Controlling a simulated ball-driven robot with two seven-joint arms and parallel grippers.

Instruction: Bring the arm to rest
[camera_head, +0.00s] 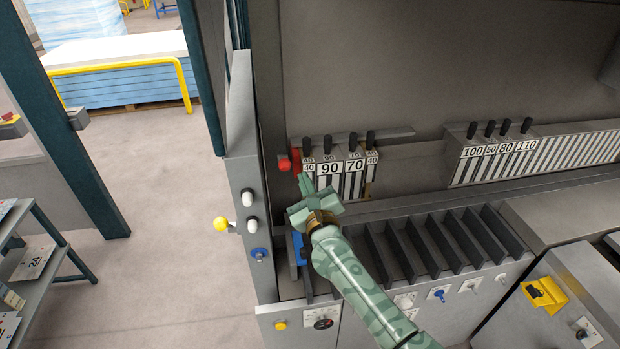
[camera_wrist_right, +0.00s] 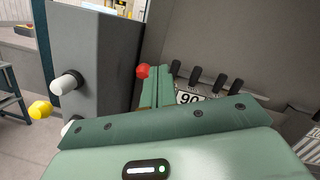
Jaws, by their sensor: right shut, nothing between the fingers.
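My right arm comes in from the bottom of the head view. Its green right gripper (camera_head: 305,184) is shut and empty, in front of the left end of the short row of numbered tool segments (camera_head: 331,168). The fingertips point toward the red knob (camera_head: 284,164); I cannot tell whether they touch it. In the right wrist view the shut fingers (camera_wrist_right: 154,88) point up between the red knob (camera_wrist_right: 143,71) and the segment marked 90 (camera_wrist_right: 189,98). The gripper body hides the lower part of that view. My left gripper does not show.
A grey machine post (camera_head: 242,180) with white knobs and a yellow knob (camera_head: 221,224) stands at the left. Black slotted dividers (camera_head: 437,245) lie right of the arm. A longer segment row (camera_head: 540,152) is further right.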

